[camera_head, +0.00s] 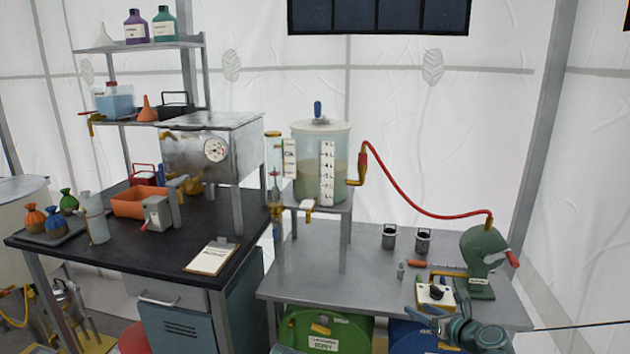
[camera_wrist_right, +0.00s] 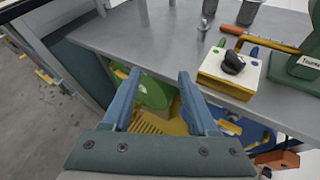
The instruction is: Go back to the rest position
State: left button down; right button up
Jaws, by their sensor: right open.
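My right gripper (camera_head: 438,310) is at the lower right of the head view, in front of the grey table's front edge. In the right wrist view its two blue fingers (camera_wrist_right: 159,80) are spread apart with nothing between them. The gripper is open and empty. The fingers point toward the edge of the grey table (camera_head: 310,270), and the green and blue things below it show past them. A white and yellow box with a black knob (camera_head: 436,293) sits on the table close to the gripper; it also shows in the right wrist view (camera_wrist_right: 232,70). My left gripper is not in view.
Two small dark cups (camera_head: 389,237) stand behind the knob box. A clear tank (camera_head: 320,165) stands on a raised stand. A black bench (camera_head: 150,240) is at left. The table's front left is clear.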

jog(key=s+a+f+n+g, duration=0.4)
jog(key=a+f+n, duration=0.1)
jog(key=a+n, duration=0.4)
jog(key=s+a+f+n+g, duration=0.4)
jog(key=a+f+n, duration=0.1)
jog(key=a+n, duration=0.5)
jog(key=s+a+f+n+g+h, duration=0.2)
jog(key=s+n+g+h, duration=0.1)
jog(key=s+n, duration=0.5)
jog(key=s+a+f+n+g+h, duration=0.25)
jog(key=s+n, duration=0.25)
jog(key=n, duration=0.5)
pick_arm(q)
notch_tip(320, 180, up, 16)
jog(key=p, duration=1.6)
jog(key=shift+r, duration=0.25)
pick_arm(e)
notch_tip(320, 180, up, 17)
jog(key=shift+n, duration=0.4)
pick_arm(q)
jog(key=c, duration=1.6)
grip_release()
pick_arm(e)
jog(key=shift+h, duration=0.25)
